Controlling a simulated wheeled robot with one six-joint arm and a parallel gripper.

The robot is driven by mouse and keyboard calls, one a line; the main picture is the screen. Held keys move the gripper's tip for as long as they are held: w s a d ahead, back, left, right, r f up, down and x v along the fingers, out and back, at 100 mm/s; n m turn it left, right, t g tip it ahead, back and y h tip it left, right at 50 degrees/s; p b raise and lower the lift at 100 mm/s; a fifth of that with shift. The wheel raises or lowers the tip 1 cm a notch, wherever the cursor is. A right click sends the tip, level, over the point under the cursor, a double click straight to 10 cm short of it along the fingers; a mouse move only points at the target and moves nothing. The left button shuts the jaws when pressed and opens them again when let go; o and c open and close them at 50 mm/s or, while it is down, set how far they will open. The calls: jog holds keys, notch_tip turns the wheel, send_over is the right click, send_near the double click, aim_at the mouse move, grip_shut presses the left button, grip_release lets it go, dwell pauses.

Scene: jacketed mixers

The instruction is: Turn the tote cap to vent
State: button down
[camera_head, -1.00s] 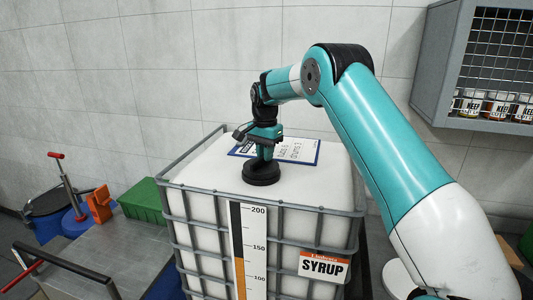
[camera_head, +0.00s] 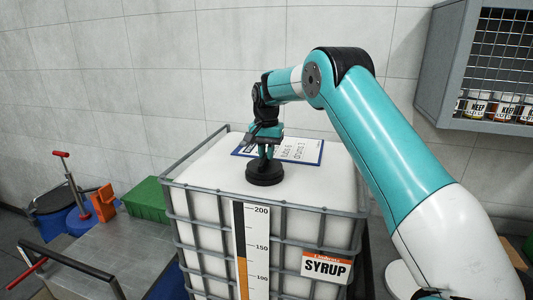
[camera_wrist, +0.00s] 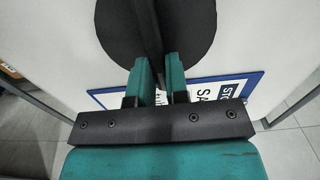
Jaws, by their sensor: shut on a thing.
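The white syrup tote (camera_head: 215,165) stands in its grey cage in the middle of the head view. Its round black cap (camera_head: 266,176) sits on the top face near the front. My gripper (camera_head: 266,156) points straight down over the cap, with its fingers shut on the cap's raised ridge. In the wrist view, the cap (camera_wrist: 190,45) is a black disc with a bar across it, and the teal fingertips of my gripper (camera_wrist: 159,72) lie on either side of that bar. The cap's underside is hidden.
A blue-edged clipboard (camera_head: 312,150) lies on the tote behind the cap. A SYRUP label (camera_head: 325,266) and level scale (camera_head: 261,245) are on the front. A green crate (camera_head: 147,200) and orange object (camera_head: 104,203) stand left. A wall cabinet (camera_head: 440,75) hangs right.

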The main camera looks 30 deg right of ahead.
aim_at(266, 155)
jog(key=shift+r, duration=0.1)
jog(key=c, duration=1.1)
grip_release()
jog(key=shift+r+b, duration=0.3)
jog(key=shift+r, duration=0.1)
notch_tip(266, 155, up, 17)
jog(key=shift+f, duration=0.2)
